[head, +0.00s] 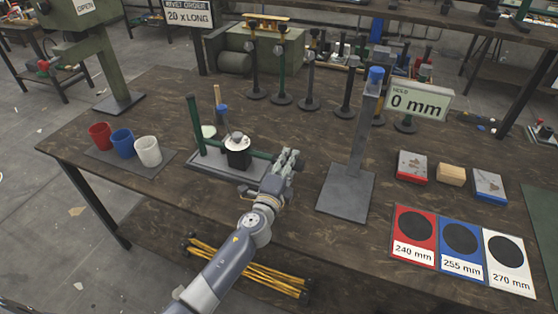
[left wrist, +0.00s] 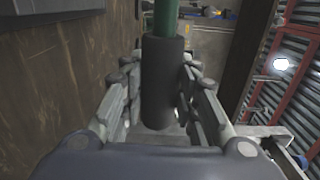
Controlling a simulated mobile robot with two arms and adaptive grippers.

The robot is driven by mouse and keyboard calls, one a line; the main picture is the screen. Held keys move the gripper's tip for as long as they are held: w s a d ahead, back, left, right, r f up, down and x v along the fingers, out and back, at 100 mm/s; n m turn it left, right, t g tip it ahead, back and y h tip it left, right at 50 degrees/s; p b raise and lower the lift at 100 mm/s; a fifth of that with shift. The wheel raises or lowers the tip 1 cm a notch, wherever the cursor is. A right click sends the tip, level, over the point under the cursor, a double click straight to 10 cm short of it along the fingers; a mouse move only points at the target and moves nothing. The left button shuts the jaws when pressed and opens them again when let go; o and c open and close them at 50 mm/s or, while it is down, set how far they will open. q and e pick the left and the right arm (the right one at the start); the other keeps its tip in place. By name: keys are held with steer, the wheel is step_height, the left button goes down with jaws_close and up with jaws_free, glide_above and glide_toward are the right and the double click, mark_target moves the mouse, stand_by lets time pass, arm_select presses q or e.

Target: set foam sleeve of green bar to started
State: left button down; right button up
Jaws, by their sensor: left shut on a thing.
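The green bar (head: 262,155) lies level on a grey-based stand (head: 220,168) on the table, its right end pointing at my left gripper (head: 290,160). In the left wrist view the dark foam sleeve (left wrist: 161,85) sits between the two fingers of my left gripper (left wrist: 161,105), which is shut on it. The green bar (left wrist: 167,16) shows at the sleeve's far end, in line with it. I cannot tell how far the bar reaches inside the sleeve. In the head view my fingers hide the sleeve. My right gripper is not in view.
A black block with a white top (head: 238,143) stands by the bar. Red (head: 100,135), blue and white cups stand left. A grey post stand (head: 348,190) is close on the right. Yellow rods (head: 255,275) lie below the table's front edge. Coloured length cards (head: 415,235) lie front right.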

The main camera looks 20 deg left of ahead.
arm_select(q)
steer(key=shift+d+f, duration=0.1)
steer(key=c, duration=1.2)
jaws_free()
steer(key=shift+d, duration=0.1)
steer(key=shift+s, duration=0.15)
steer(key=s, duration=0.8)
steer(key=s+a, duration=0.1)
steer(key=s, duration=0.2)
steer(key=shift+s, duration=0.4)
